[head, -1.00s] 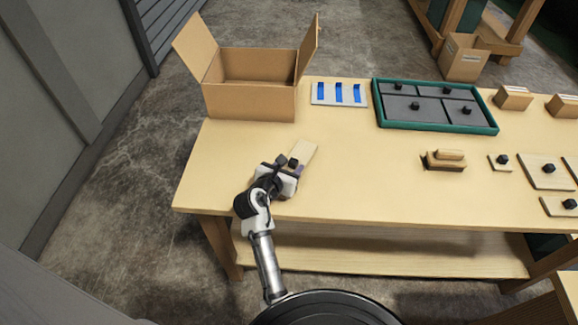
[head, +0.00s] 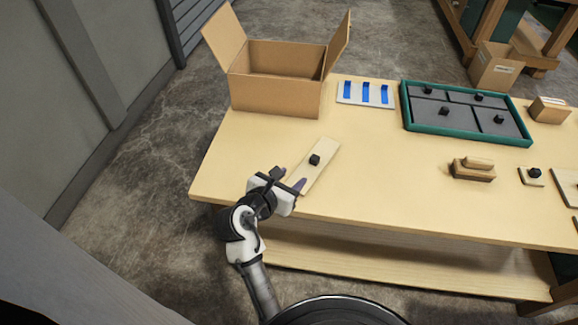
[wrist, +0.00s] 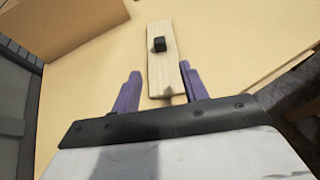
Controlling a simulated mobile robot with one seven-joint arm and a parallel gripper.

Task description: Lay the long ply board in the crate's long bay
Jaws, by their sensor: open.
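The long ply board (head: 326,158), pale and narrow with a black knob (head: 314,160), lies flat near the table's front left edge. It also shows in the wrist view (wrist: 161,72), pointing away from me. My gripper (head: 290,179) is open and empty at the board's near end. In the wrist view its two purple fingers (wrist: 160,76) stand either side of that end, short of the knob. The teal crate (head: 468,137) is at the back right of the table. Dark grey panels with black knobs fill its sections.
An open cardboard box (head: 275,98) stands at the back left. A pale plate with blue strips (head: 366,94) lies between box and crate. A wooden block (head: 473,170) and small knobbed board (head: 532,176) lie right. The table middle is clear.

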